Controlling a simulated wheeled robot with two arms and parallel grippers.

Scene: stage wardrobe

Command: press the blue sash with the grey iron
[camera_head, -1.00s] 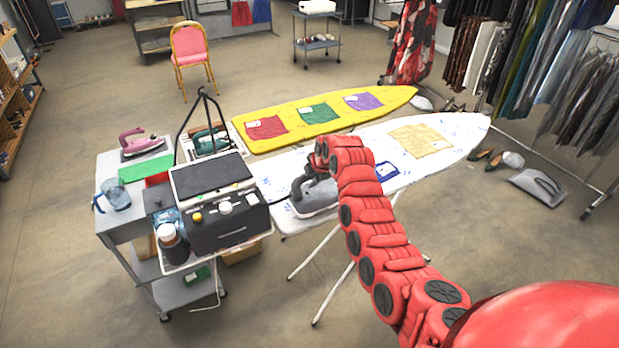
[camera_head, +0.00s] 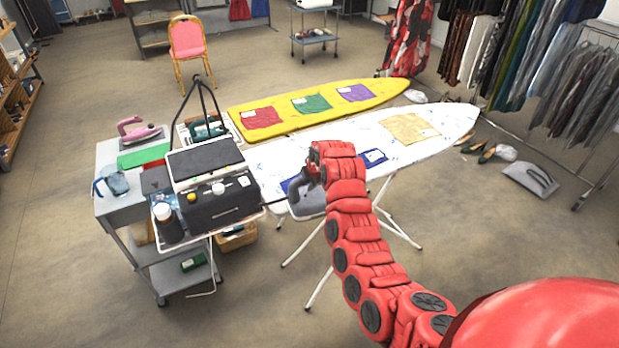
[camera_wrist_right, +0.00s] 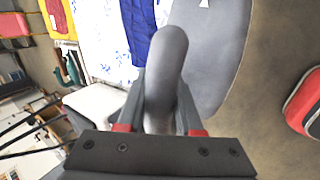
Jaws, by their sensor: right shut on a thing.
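The grey iron (camera_head: 311,205) is at the near edge of the white ironing board (camera_head: 455,119), towards its left end. My right gripper (camera_head: 313,165) is shut on its handle (camera_wrist_right: 165,70), which shows between the fingers in the right wrist view. I cannot tell whether the iron touches the board. Blue cloth, the sash (camera_head: 373,157), lies on the white board and is partly hidden by my right arm; more blue shows left of the gripper. In the wrist view the sash (camera_wrist_right: 139,30) lies just left of the handle. My left gripper is out of view.
A grey cart (camera_head: 120,215) with a dark boxy machine (camera_head: 225,205) and a pink iron (camera_head: 138,130) stands left of the board. A yellow board (camera_head: 285,123) with coloured cloths lies behind. A tan cloth (camera_head: 408,128) lies towards the right end.

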